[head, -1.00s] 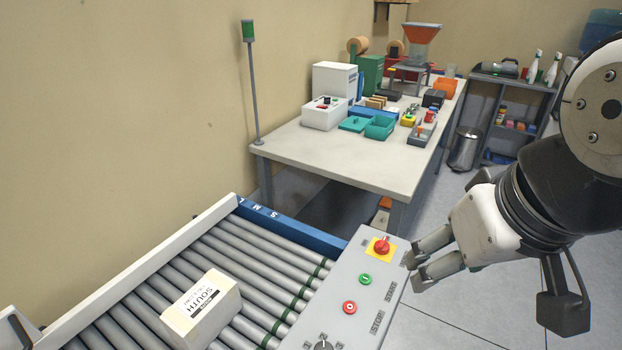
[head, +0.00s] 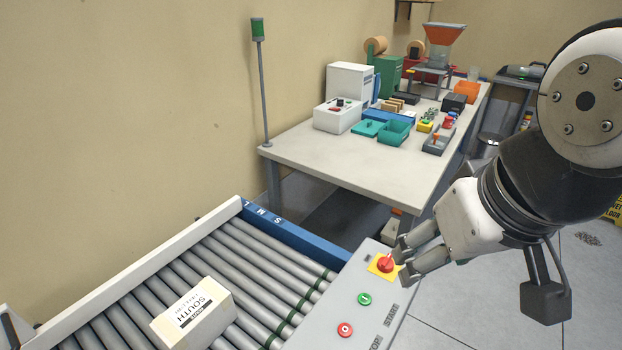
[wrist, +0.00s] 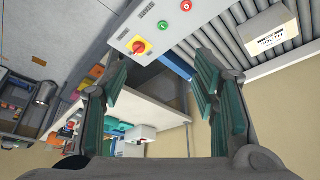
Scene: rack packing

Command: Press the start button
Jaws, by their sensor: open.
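The green start button (head: 364,299) sits on the grey control panel (head: 330,322) at the right edge of the roller conveyor. A red stop button (head: 345,330) is nearer me on the panel, and a red knob on a yellow plate (head: 385,264) is at its far end. My gripper (head: 399,262) is open and empty, its fingertips near the red knob; I cannot tell whether they touch it. In the wrist view the start button (wrist: 163,27) shows beyond my gripper (wrist: 165,85), between the spread fingers and above them in the picture.
A box labelled SOUTH (head: 195,313) lies on the rollers (head: 250,262). A workbench (head: 345,155) with bins, a hopper and boxes stands behind. A green-topped pole (head: 262,80) rises at the bench corner. Open floor (head: 480,300) is right of the panel.

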